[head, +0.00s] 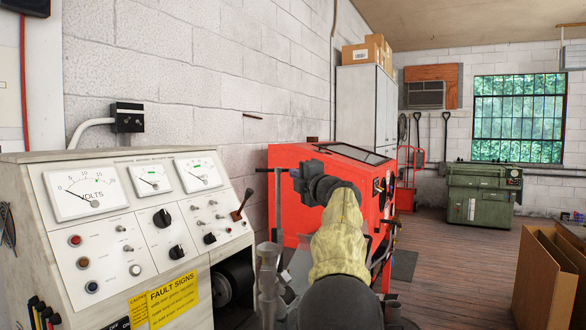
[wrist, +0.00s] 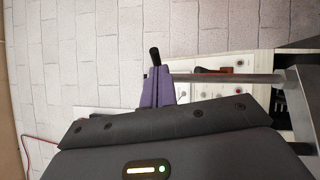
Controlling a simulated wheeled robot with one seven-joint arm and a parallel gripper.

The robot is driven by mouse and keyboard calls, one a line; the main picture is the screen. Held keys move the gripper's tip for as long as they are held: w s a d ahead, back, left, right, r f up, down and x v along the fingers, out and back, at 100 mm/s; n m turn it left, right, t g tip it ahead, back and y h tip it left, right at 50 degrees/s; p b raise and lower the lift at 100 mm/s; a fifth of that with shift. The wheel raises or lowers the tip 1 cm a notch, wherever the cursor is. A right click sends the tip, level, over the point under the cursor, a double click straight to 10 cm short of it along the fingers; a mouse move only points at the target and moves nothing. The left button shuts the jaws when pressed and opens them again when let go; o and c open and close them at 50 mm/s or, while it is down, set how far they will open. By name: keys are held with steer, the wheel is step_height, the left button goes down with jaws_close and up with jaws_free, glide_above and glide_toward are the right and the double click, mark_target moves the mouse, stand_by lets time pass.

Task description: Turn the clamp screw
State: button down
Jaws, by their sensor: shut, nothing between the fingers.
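The clamp screw (head: 278,205) stands upright beside the test bench in the head view, a grey rod with a dark crossbar at its top. In the wrist view its metal rod (wrist: 230,78) runs sideways toward a grey bracket (wrist: 300,95). The black end of the crossbar (wrist: 155,56) shows just past my fingertips. My gripper (head: 297,175) is at the crossbar's right end in the head view. Its purple fingers (wrist: 158,88) are shut and hold nothing. They overlap the crossbar in the wrist view; I cannot tell whether they touch it.
The test bench panel (head: 150,210) with gauges, knobs and a lever stands at the left. A red cabinet (head: 290,155) is behind my arm. A cardboard box (head: 545,275) stands at the right. The wooden floor between is mostly clear.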

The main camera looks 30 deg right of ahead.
steer(key=w+d+n+g+y+p, duration=0.1)
steer(key=n+y+p, duration=0.1)
steer(key=p, duration=0.3)
steer(key=w+d+n+g+y+p, duration=0.1)
steer(key=n+y+p, duration=0.1)
steer(key=y+p, duration=0.2)
steer(key=w+d+n+g+y+p, duration=0.1)
steer(key=y+p, duration=0.3)
steer(key=p, duration=0.4)
steer(key=shift+r+n, duration=0.35)
steer(key=shift+n, duration=0.35)
steer(key=n+g+y+p, duration=0.1)
steer(key=p, duration=0.2)
steer(key=w+g+y+p, duration=0.1)
steer(key=p, duration=0.2)
steer(key=shift+w+d+f+n+y, duration=0.1)
steer(key=shift+d+f+n+y, duration=0.05)
steer(key=shift+f+n+y, duration=0.25)
